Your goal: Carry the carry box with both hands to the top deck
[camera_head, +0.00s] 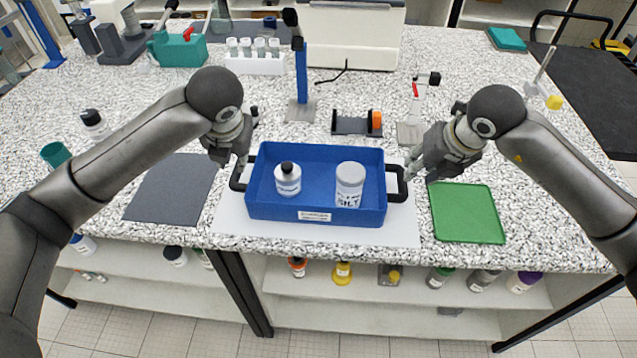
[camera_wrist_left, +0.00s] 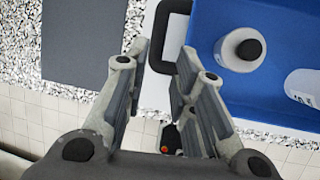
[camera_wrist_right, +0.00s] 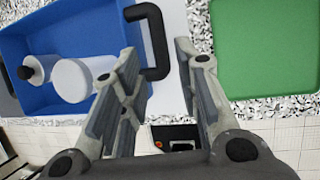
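The blue carry box (camera_head: 315,210) sits upright on a white sheet (camera_head: 232,222) on the speckled bench. My left gripper (camera_head: 240,160) is open above the left handle (camera_head: 238,178); in the left wrist view the handle (camera_wrist_left: 161,35) shows between the spread fingers. My right gripper (camera_head: 412,166) is open by the right handle (camera_head: 401,184); in the right wrist view the handle (camera_wrist_right: 158,40) shows between the fingers. I cannot identify the top deck.
A dark grey mat (camera_head: 170,190) lies left of the box and a green tray (camera_head: 467,213) right. Behind stand a blue post (camera_head: 301,75), a small black holder with an orange part (camera_head: 357,123) and a tube rack (camera_head: 255,63). A black platform (camera_head: 590,95) lies far right.

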